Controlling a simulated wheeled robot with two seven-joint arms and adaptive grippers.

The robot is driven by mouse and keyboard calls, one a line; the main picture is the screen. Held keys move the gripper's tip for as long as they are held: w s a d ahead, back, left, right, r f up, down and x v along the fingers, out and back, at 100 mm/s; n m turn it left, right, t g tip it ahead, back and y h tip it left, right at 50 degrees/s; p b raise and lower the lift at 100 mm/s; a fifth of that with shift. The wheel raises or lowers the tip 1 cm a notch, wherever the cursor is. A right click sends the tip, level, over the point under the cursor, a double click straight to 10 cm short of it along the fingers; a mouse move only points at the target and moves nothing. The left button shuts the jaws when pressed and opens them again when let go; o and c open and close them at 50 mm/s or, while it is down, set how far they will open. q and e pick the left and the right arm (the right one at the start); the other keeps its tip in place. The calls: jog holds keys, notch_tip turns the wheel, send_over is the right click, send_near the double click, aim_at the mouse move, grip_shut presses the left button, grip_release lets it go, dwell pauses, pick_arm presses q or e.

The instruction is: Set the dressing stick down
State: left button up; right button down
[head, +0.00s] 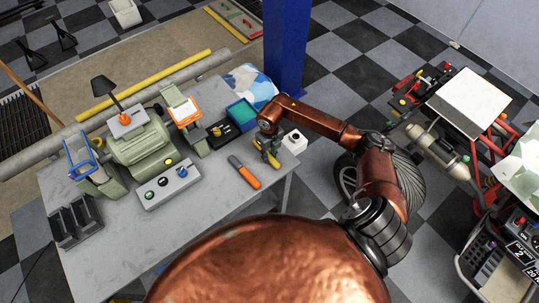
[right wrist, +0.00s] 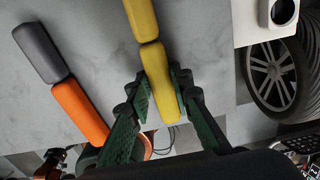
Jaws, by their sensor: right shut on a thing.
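My right gripper (head: 269,147) is over the right end of the grey workbench (head: 215,215), near its edge. It is shut on the yellow dressing stick (right wrist: 142,20). In the right wrist view the green finger pads (right wrist: 160,88) press on both sides of the stick's near section, and its far section reaches out over the bench top. In the head view the stick (head: 261,161) shows just below the gripper. I cannot tell whether it touches the bench. My left gripper is not in view.
A grey and orange stick (head: 246,174) lies to the left on the bench; it also shows in the right wrist view (right wrist: 78,108). A bench grinder (head: 138,142), a switch box (head: 168,186) and a teal-topped tray (head: 241,114) stand beyond. A white block (head: 294,141) is to the right.

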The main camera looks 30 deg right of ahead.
aim_at(270, 156)
jog(key=shift+f, duration=0.2)
jog(key=c, duration=1.7)
grip_release()
jog(key=shift+c, duration=0.2)
jog(key=shift+r, duration=0.2)
notch_tip(270, 156, up, 12)
